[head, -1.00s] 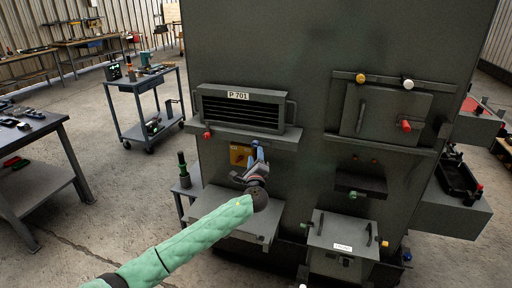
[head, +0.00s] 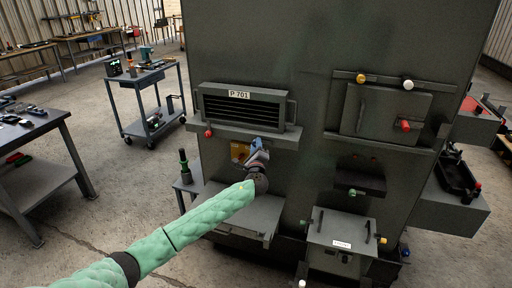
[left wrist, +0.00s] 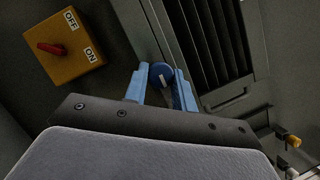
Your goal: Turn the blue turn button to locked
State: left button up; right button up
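The blue turn button (left wrist: 161,74) shows in the left wrist view as a round blue knob with a short white mark on its face. It sits beside the lower edge of the louvred vent panel. My left gripper (left wrist: 160,82) has its blue fingers on both sides of the button, seemingly touching it. In the head view my left gripper (head: 257,152) is at the cabinet front below the vent panel (head: 242,108), rolled to one side, and it hides the button. My right gripper is in neither view.
A yellow ON/OFF switch plate (left wrist: 72,48) with a red handle is just left of the fingers. A shelf (head: 240,136) with a red knob juts out above the gripper. A closed door panel (head: 385,112) is on the right. A grey cart (head: 146,100) stands at left.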

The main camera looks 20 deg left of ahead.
pick_arm(q)
jog(key=c, duration=0.4)
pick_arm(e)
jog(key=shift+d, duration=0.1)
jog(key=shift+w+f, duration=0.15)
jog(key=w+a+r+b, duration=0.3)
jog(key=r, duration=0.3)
pick_arm(q)
jog(key=shift+r+n+g+h+p, duration=0.15)
jog(key=shift+n+g+h+p, duration=0.55)
jog(key=shift+n, duration=2)
jog(key=shift+r+n+g+h+p, duration=0.15)
jog(key=shift+n+g, duration=1.1)
jog(key=shift+n, duration=1.45)
jog(key=shift+r+n+g+h+p, duration=0.15)
jog(key=shift+n+g+h+p, duration=0.55)
jog(key=shift+n, duration=2)
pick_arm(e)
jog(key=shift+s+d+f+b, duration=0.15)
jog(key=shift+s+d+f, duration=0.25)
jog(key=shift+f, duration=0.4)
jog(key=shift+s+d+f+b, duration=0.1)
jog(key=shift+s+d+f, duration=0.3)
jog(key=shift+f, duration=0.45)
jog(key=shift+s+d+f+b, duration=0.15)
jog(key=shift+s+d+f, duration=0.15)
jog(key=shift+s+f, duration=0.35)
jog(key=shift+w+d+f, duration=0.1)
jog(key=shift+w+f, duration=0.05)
